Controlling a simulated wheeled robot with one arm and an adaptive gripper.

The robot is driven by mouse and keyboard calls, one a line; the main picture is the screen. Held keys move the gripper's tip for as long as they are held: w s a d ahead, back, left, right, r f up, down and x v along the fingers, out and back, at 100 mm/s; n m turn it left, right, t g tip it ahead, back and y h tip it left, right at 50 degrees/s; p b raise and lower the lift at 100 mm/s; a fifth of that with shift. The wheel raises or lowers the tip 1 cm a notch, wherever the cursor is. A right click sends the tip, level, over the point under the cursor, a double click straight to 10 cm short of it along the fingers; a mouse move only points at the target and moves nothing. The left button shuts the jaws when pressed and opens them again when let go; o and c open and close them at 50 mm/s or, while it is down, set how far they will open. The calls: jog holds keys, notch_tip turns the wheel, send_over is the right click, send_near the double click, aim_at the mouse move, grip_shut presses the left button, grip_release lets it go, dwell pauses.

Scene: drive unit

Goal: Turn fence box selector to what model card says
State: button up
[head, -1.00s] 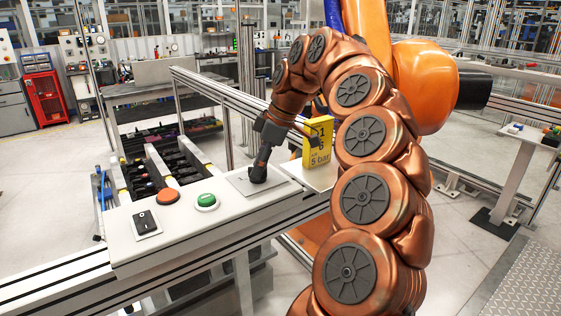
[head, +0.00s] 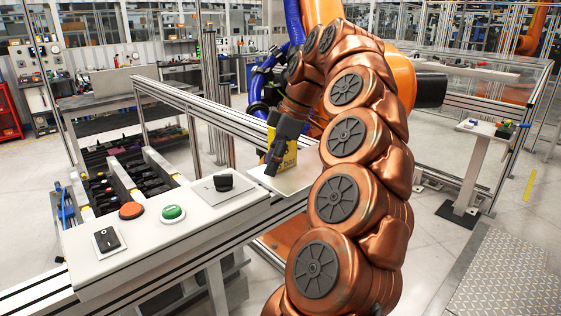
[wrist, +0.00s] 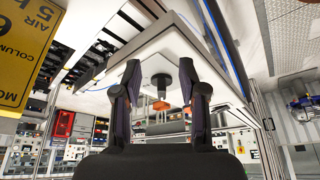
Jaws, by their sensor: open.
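The black selector knob (head: 223,182) sits on a light square plate on the white fence box (head: 135,243); its pointing direction is too small to tell. The card stands upright, partly hidden by the gripper in the head view. In the wrist view the card (wrist: 28,50) is cut off at upper left; "AIR 5", "6" and "COLUMN" are readable.
An orange-red button (head: 131,210), a green button (head: 172,212) and a black rocker switch (head: 107,239) share the box top. A metal rail frame (head: 200,108) runs behind the box. An orange robot arm (head: 403,85) stands behind my arm. Open floor lies to the right.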

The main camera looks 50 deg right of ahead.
jog(key=shift+s+d+f, duration=0.1)
jog(key=shift+s+d, duration=0.45)
jog(key=shift+d, duration=0.05)
jog(key=shift+s, duration=0.1)
jog(key=shift+d, duration=0.1)
dwell(0.4)
